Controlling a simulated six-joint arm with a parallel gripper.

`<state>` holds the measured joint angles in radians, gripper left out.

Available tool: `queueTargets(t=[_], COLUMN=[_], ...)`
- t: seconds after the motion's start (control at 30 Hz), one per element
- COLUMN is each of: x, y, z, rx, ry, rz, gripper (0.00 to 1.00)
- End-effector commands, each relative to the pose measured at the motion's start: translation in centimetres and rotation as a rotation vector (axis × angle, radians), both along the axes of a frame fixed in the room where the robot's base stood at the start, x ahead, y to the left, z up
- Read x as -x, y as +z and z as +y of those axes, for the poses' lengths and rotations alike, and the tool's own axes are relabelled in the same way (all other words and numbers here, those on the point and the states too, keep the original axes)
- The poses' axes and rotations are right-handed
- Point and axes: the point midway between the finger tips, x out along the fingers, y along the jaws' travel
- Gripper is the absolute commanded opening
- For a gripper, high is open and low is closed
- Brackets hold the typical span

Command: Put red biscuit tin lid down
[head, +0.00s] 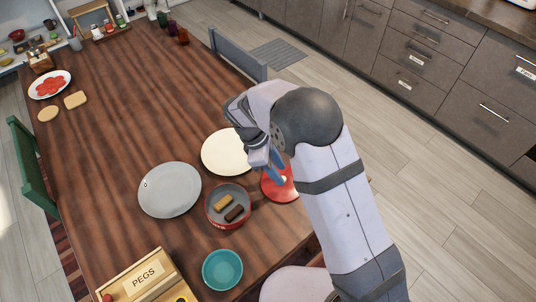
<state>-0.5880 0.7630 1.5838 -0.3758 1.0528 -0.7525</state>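The red biscuit tin lid (277,193) is a red disc to the right of the tin, near the table's right edge. My arm hides part of it, and I cannot tell whether it rests on the table or is slightly above it. My gripper (277,176) points down at the lid's middle, with its bluish fingers right at the lid. Whether the fingers are closed on it is hidden. The red biscuit tin (228,224) stands open with a tan biscuit (222,202) and a dark brown biscuit (234,213) inside.
A cream plate (222,150) lies just behind the tin, a grey plate (170,190) to its left. A teal bowl (222,270) and a PEGS box (145,278) stand in front. The wooden table (130,110) is clear at middle left.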

Motion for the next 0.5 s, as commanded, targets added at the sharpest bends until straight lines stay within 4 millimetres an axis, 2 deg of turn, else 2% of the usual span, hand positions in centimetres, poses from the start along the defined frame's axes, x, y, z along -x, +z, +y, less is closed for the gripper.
queueTargets(t=[0.3,0.5], x=[-0.1,-0.1], y=[5.2,7.6], z=[2.3,3.3], rx=[-0.003,-0.001], ry=[0.002,0.002], rz=[-0.004,-0.001], gripper=[0.35,0.35])
